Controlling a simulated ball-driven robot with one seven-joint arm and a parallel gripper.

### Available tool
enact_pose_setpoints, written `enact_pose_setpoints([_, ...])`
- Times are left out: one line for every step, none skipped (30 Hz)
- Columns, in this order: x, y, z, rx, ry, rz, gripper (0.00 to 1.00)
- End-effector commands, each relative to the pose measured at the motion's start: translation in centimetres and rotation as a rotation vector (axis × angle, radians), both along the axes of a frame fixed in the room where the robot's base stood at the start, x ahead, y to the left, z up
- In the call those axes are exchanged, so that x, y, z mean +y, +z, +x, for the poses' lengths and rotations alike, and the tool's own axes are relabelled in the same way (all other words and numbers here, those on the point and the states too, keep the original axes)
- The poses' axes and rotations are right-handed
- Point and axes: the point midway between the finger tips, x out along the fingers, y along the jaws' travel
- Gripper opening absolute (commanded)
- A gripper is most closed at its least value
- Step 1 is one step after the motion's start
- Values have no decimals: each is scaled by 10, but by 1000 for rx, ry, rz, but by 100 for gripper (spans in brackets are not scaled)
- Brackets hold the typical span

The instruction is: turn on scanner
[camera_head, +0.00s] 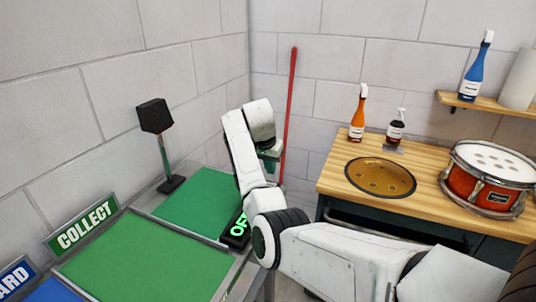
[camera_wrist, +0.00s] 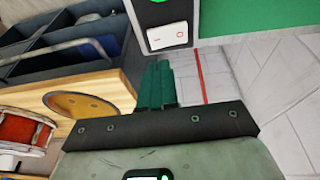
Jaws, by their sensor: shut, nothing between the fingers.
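The scanner, a black box-shaped head (camera_head: 155,116) on a thin post, stands at the far edge of the green counter in the head view. A black control box (camera_head: 236,229) at the counter's right edge shows green letters reading "OF", with the rest hidden by my arm. In the wrist view, the box bears a white rocker switch (camera_wrist: 167,36) with red marks, below a partly seen green light (camera_wrist: 158,1). My gripper (camera_head: 270,160) is shut and empty. Its green fingers (camera_wrist: 158,68) show just below the switch in the wrist view, apparently apart from it.
A green mat (camera_head: 140,262) lies by the "COLLECT" sign (camera_head: 82,228). On the right, a wooden bench (camera_head: 424,205) holds a red drum (camera_head: 488,180), a gold disc (camera_head: 380,178) and spray bottles (camera_head: 358,112). A red pole (camera_head: 290,110) leans in the corner.

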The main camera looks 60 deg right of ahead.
Motion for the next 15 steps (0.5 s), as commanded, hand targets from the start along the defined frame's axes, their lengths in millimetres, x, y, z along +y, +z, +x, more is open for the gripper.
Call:
enact_pose_setpoints([-2, -8, -1, 2, 0, 2, 0])
enact_pose_setpoints([-1, -12, -2, 2, 0, 2, 0])
enact_pose_setpoints([-1, -18, -3, 2, 0, 2, 0])
enact_pose_setpoints([-1, -22, -3, 2, 0, 1, 0])
enact_pose_setpoints([-1, -26, -4, 2, 0, 1, 0])
enact_pose_setpoints([-1, -30, -4, 1, 0, 0, 0])
enact_pose_setpoints([-1, -33, -4, 1, 0, 0, 0])
enact_pose_setpoints([-1, -35, -5, 1, 0, 0, 0])
enact_pose_setpoints([-1, -38, -5, 1, 0, 0, 0])
enact_pose_setpoints([-1, -39, -5, 1, 0, 0, 0])
enact_pose_setpoints([-1, -41, -5, 0, 0, 0, 0])
enact_pose_setpoints([-1, -42, -5, 0, 0, -1, 0])
enact_pose_setpoints([-1, -42, -5, 0, 0, -1, 0])
enact_pose_setpoints([-1, -43, -5, -1, 0, -1, 0])
enact_pose_setpoints([-2, -43, -5, -1, 0, -1, 0])
